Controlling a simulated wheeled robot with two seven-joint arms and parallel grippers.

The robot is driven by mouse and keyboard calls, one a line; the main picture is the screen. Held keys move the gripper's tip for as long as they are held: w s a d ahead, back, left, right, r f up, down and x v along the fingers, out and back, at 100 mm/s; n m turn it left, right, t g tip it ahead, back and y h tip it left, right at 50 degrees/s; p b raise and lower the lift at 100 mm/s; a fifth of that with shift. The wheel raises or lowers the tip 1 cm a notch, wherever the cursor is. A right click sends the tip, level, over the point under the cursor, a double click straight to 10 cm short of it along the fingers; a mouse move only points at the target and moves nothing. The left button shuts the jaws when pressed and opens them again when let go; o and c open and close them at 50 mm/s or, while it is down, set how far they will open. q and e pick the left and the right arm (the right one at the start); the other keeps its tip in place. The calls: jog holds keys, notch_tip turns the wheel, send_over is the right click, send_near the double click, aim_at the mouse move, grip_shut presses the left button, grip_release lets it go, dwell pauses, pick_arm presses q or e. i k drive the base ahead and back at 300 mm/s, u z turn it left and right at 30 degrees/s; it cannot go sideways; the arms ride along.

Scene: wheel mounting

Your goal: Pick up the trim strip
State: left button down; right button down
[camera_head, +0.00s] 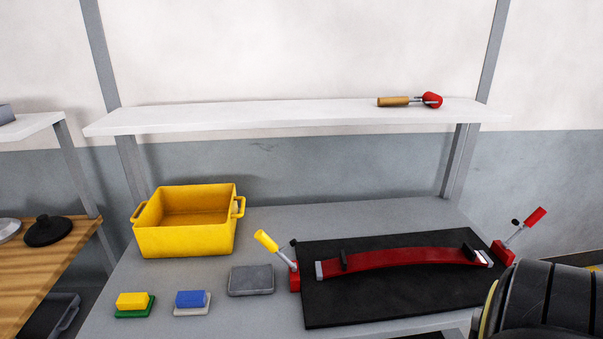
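A long red, slightly curved strip (400,259), which looks like the trim strip, lies across a black mat (400,304) on the grey workbench. Its left end has a light grey tip, and its right end is whitish. A small black piece stands near each end of it. A red clamp with a yellow handle (266,241) stands at the mat's left edge. A red clamp with a red handle (535,217) stands at its right edge. Neither of my grippers shows in the head view.
An empty-looking yellow bin (185,240) stands at the bench's back left. A yellow block (132,300), a blue block (190,298) and a grey block (251,281) lie in front. A black tyre-like object (550,305) fills the lower right. A shelf (250,117) holds a wooden-handled tool (394,101).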

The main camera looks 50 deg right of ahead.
aim_at(342, 265)
jog(key=z, duration=2.25)
jog(key=k, duration=1.15)
jog(key=u, duration=0.85)
jog(key=i, duration=1.8)
jog(key=z, duration=0.7)
